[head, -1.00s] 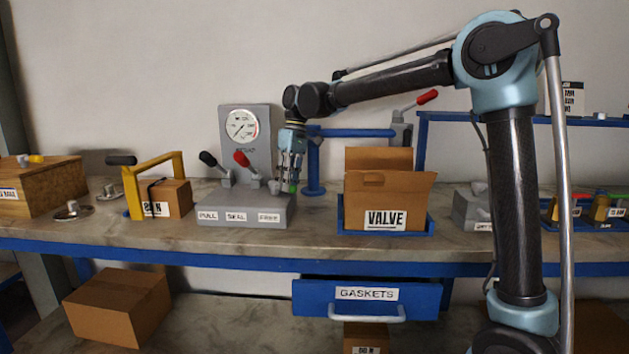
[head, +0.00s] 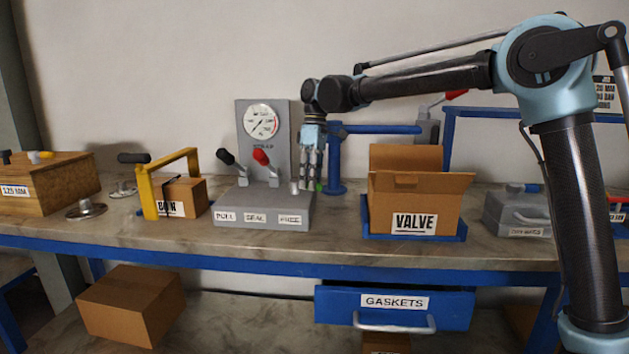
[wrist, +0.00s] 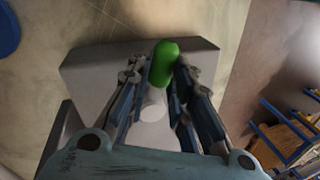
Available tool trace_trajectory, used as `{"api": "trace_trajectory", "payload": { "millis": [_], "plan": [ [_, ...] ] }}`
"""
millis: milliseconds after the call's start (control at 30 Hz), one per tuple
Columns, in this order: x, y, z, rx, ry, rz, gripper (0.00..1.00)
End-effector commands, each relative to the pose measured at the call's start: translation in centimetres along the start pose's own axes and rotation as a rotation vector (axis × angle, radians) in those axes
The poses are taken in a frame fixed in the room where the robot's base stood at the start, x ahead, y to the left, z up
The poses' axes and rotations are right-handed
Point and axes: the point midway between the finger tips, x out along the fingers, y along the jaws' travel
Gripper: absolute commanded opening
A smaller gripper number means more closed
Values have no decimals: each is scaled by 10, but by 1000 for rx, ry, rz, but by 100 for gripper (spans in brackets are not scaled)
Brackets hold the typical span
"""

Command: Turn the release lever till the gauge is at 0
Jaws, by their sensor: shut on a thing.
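The grey panel (head: 265,208) on the bench carries a round white gauge (head: 261,122); its needle is too small to read surely. A black-handled lever (head: 227,157) and a red-handled lever (head: 262,157) rise from the panel above its first two labels. The green-handled lever (head: 319,187) is at the right end, above the label that seems to read FREE, mostly hidden by my fingers. My gripper (head: 313,182) points down there. In the wrist view the green handle (wrist: 164,62) lies between the fingertips (wrist: 163,75), which are shut on it; the lever's pale base shows below.
A blue post with a side arm (head: 336,160) stands close right of my gripper. The open VALVE carton (head: 414,205) sits farther right in a blue tray. A yellow frame (head: 150,195) and a small carton stand left of the panel. A GASKETS drawer (head: 455,305) is below.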

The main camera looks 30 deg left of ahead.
Motion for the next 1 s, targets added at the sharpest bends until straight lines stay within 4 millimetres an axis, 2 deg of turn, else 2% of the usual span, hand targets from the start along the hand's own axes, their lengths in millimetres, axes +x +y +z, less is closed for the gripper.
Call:
{"api": "trace_trajectory", "payload": {
  "millis": [167,200,300,700,867,1000],
  "plan": [
    [-1,2,2,1,-2,4,0],
    [-2,2,2,1,-2,4,23],
    [-1,2,1,1,-2,3,41],
    [-5,0,0,0,-1,2,41],
    [-24,-1,-1,-1,-1,1,41],
    [-50,-1,-1,-2,-1,1,41]
  ]
}}
